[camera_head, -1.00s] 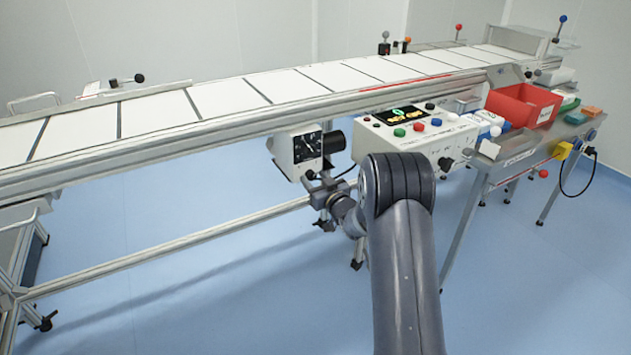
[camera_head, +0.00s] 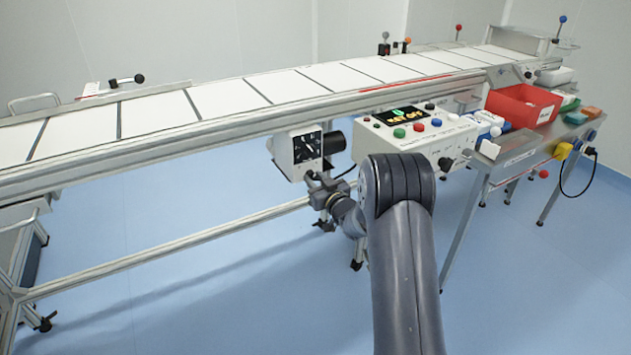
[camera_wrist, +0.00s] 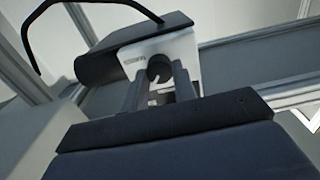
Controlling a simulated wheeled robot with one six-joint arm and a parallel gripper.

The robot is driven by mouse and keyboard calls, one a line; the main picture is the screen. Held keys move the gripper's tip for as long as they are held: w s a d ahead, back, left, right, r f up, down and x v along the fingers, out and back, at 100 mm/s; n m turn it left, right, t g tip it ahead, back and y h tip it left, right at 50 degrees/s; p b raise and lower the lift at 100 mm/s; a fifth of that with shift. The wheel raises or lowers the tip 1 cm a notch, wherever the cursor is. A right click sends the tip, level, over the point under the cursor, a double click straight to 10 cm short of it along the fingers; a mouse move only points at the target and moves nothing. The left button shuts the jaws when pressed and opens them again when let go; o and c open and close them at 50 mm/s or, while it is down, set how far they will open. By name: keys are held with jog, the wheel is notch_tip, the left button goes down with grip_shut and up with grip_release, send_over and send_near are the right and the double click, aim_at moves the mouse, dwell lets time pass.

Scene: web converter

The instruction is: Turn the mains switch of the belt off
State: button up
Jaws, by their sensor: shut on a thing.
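The mains switch is on a white box (camera_head: 283,153) with a dark front face (camera_head: 307,150), hung below the belt (camera_head: 225,98) next to a black motor. My gripper (camera_head: 316,178) is close in front of this box in the head view, its fingertips partly hard to make out. In the wrist view my gripper (camera_wrist: 160,90) has its two fingers close together on a dark round knob (camera_wrist: 158,68) against the white box (camera_wrist: 185,48). The fingers hide part of the knob, so its exact angle cannot be read.
A control panel (camera_head: 384,150) with coloured buttons and a lit display (camera_head: 401,116) stands right of the box. A red bin (camera_head: 522,104) sits on the side table at the right. A metal rail (camera_head: 170,247) runs low at left. The blue floor in front is clear.

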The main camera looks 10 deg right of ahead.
jog(key=shift+f, duration=0.1)
jog(key=n+b, duration=0.2)
jog(key=shift+f+b, duration=0.15)
jog(key=shift+b, duration=0.25)
jog(key=n+b, duration=0.2)
jog(key=b, duration=0.1)
jog(key=shift+n, duration=0.3)
jog(key=n+b, duration=0.8)
jog(key=n, duration=0.1)
jog(key=shift+a+b, duration=0.1)
jog(key=shift+b, duration=0.2)
jog(key=n, duration=0.4)
jog(key=shift+r+b, duration=0.2)
jog(key=shift+b, duration=0.1)
